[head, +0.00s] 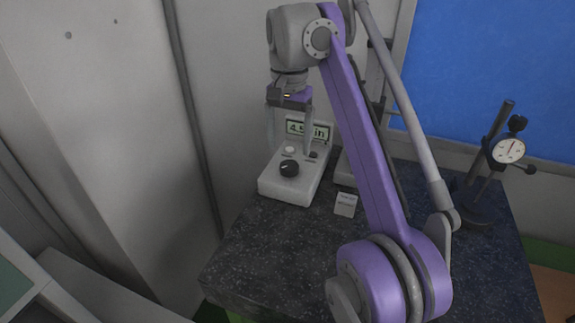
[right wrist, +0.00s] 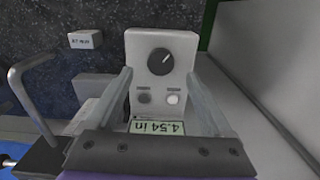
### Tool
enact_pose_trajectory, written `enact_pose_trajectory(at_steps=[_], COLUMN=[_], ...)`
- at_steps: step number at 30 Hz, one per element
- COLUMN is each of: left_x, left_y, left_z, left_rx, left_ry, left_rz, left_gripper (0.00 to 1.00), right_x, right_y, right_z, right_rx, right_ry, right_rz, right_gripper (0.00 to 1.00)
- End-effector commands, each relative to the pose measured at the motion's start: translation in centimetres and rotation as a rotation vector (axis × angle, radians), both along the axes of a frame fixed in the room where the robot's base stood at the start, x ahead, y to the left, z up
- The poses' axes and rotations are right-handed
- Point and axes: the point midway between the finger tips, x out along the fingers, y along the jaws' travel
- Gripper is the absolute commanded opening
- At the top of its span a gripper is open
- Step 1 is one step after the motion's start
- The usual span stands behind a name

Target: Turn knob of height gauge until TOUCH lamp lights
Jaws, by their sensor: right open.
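The height gauge's light grey control box (head: 291,187) stands on the dark stone table at its back left. Its black knob (head: 289,168) is on the sloped front; the knob shows also in the right wrist view (right wrist: 161,62), with a white pointer line. Its display (head: 309,129) reads 4.54 in in the right wrist view (right wrist: 157,127). A white round button or lamp (right wrist: 173,99) and a darker one (right wrist: 144,98) sit between knob and display; neither visibly glows. My right gripper (head: 290,150) is open and empty above the box, its fingers apart and clear of the knob.
A small white label block (head: 345,204) lies on the table (head: 270,245) right of the box. A dial indicator (head: 508,150) on a black stand is at the right. A wall is close on the left. My purple right arm hides part of the gauge's column. The front table is clear.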

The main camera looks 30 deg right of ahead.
Motion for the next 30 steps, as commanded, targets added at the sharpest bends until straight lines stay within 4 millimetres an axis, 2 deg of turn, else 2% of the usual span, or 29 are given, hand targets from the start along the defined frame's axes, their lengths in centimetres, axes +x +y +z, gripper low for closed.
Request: enact_pose_trajectory(at_steps=[1,3,9,14,21,23,30], left_x=[-0.4,-0.6,-0.8,-0.9,-0.9,-0.9,-0.9], left_y=[0.0,0.0,0.0,0.0,0.0,0.0,0.0], left_z=[-1.1,-1.6,-2.4,-2.6,-2.6,-2.6,-2.6], left_rx=[0.000,0.000,0.000,0.000,0.000,0.000,0.000], left_ry=[0.007,0.011,0.016,0.017,0.017,0.017,0.017], left_rz=[0.000,0.000,0.000,0.000,0.000,0.000,0.000], left_gripper=[0.00,0.00,0.00,0.00,0.00,0.00,0.00], right_x=[-0.1,-0.1,0.0,0.0,0.0,0.0,0.0], right_y=[0.0,0.0,0.0,0.0,0.0,0.0,0.0], right_z=[-1.6,-2.8,-5.2,-5.9,-5.9,-5.9,-5.9], right_rx=[0.000,0.000,0.001,0.001,0.001,0.001,0.001], right_ry=[0.003,0.003,0.001,-0.001,-0.001,-0.001,-0.001], right_rz=[0.000,0.001,0.001,0.001,0.001,0.001,0.001], right_gripper=[0.85,0.85,0.85,0.85,0.85,0.78,0.35])
